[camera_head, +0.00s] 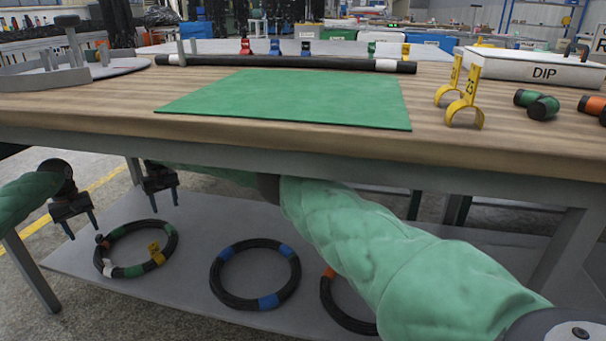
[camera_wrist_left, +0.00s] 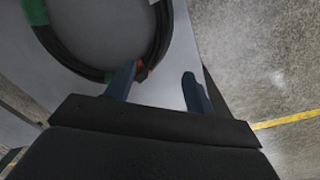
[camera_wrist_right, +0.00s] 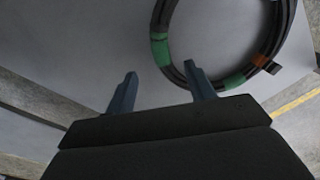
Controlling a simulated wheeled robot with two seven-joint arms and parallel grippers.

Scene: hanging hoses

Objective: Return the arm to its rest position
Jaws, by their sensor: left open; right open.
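My left gripper (camera_head: 83,230) is open and empty at the far left, beside the lower shelf and below the tabletop. In the left wrist view its fingers (camera_wrist_left: 158,72) are apart, the left one overlapping the edge of a black coil (camera_wrist_left: 43,37). My right gripper (camera_head: 165,207) is open and empty, pointing down under the table; my right arm crosses below the tabletop from the right. In the right wrist view its fingers (camera_wrist_right: 161,70) are apart, one overlapping a coil with green bands (camera_wrist_right: 160,50). No contact can be made out.
The wooden tabletop (camera_head: 500,150) is above both grippers. On the shelf (camera_head: 195,305) lie a banded coil (camera_head: 134,271), a blue-banded coil (camera_head: 268,300) and a coil (camera_head: 328,290) partly hidden by my right arm. A table leg (camera_head: 30,272) stands near my left gripper.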

